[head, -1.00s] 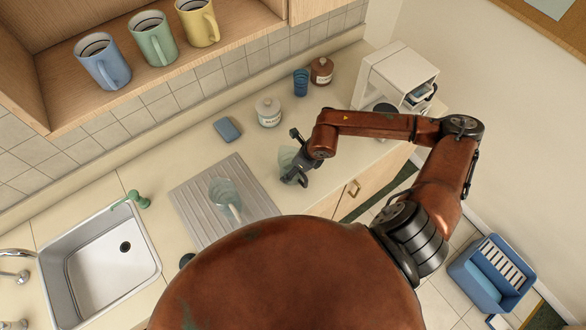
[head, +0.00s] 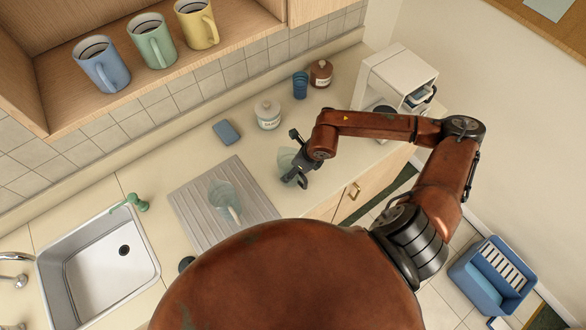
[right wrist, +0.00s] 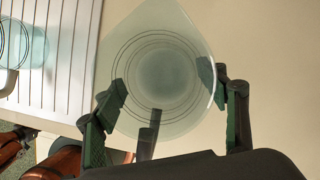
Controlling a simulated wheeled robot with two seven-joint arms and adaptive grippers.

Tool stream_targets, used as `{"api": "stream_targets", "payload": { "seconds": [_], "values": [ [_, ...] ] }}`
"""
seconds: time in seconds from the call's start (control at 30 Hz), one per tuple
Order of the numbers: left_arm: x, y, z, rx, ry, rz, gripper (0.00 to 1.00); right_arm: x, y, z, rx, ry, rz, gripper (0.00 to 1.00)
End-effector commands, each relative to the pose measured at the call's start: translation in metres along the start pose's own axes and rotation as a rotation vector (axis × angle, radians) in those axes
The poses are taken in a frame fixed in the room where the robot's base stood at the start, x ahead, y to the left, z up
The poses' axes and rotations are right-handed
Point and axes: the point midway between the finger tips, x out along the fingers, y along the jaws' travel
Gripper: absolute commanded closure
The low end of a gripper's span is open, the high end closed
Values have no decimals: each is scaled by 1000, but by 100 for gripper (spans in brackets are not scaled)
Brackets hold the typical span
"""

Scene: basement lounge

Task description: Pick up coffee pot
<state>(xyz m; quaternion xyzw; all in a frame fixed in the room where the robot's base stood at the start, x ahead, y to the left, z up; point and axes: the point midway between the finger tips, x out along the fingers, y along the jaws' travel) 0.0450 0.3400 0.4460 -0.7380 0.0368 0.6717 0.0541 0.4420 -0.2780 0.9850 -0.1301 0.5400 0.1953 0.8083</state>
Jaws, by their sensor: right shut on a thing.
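The coffee pot (head: 285,158) is a clear glass vessel on the counter, partly hidden by my right gripper (head: 296,157) in the head view. In the right wrist view the coffee pot (right wrist: 160,50) is seen from above, with a pointed spout and a dark handle (right wrist: 149,138) toward me. The fingers of my right gripper (right wrist: 163,90) are on its two sides and shut on it. I cannot tell whether the pot is clear of the counter. My left gripper is not in view.
A glass jug (head: 223,197) stands on the ridged drainboard (head: 190,205), left of the pot. Behind are a blue sponge (head: 227,132), a white jar (head: 268,115), a blue cup (head: 300,85) and a brown jar (head: 321,73). A white coffee machine (head: 385,75) stands at right.

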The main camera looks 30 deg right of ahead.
Motion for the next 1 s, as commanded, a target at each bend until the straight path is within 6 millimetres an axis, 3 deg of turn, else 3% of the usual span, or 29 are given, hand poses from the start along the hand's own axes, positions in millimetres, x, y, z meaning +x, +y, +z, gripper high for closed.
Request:
{"api": "stream_targets", "payload": {
  "seconds": [0.17,0.4,0.5,1.0],
  "values": [
    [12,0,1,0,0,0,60,-22,0,8,-3,-2,-2,62],
    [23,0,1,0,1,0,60,-91,20,-13,-5,2,-6,62],
    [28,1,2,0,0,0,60,-107,29,-28,-3,6,-4,62],
    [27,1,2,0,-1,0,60,-146,52,-57,-1,3,4,62]
  ]
}}
